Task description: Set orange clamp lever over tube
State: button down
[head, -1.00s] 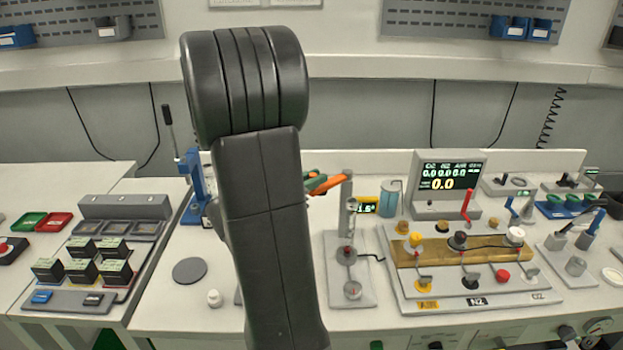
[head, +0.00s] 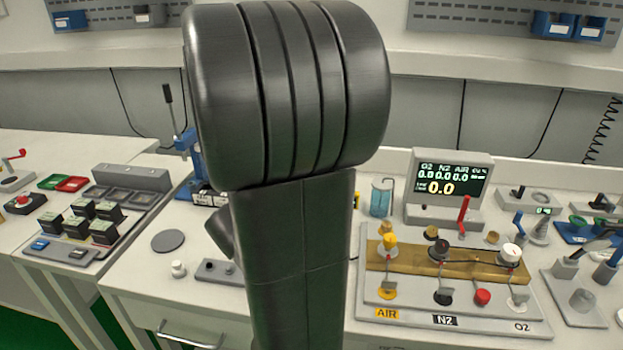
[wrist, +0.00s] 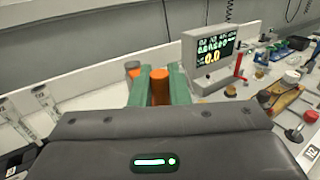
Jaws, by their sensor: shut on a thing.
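The orange clamp lever (wrist: 160,87) shows in the wrist view between the two green fingers of my gripper (wrist: 160,84), which is shut on it. Another orange piece (wrist: 133,70) shows just past the left finger; I cannot tell whether it belongs to the same lever. My arm hides the gripper, the lever and the clamp stand in the head view. I cannot make out the tube in either current view.
The display box (head: 447,190) and gas manifold board (head: 455,318) stand right of my arm. A blue cylinder (head: 382,197) is close beside the arm. A grey disc (head: 168,240) and white knob (head: 178,269) lie on the bench at left.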

jog(key=shift+s+d, duration=0.1)
jog(key=shift+d, duration=0.3)
jog(key=c, duration=1.5)
grip_release()
jog(key=shift+d, duration=0.15)
jog(key=shift+o, duration=0.2)
jog(key=shift+s+a, duration=0.35)
jog(key=shift+a, duration=0.1)
jog(key=v, duration=1.2)
jog(key=shift+s+a+b, duration=0.15)
jog(key=shift+s+b, duration=0.2)
jog(key=shift+b, duration=0.1)
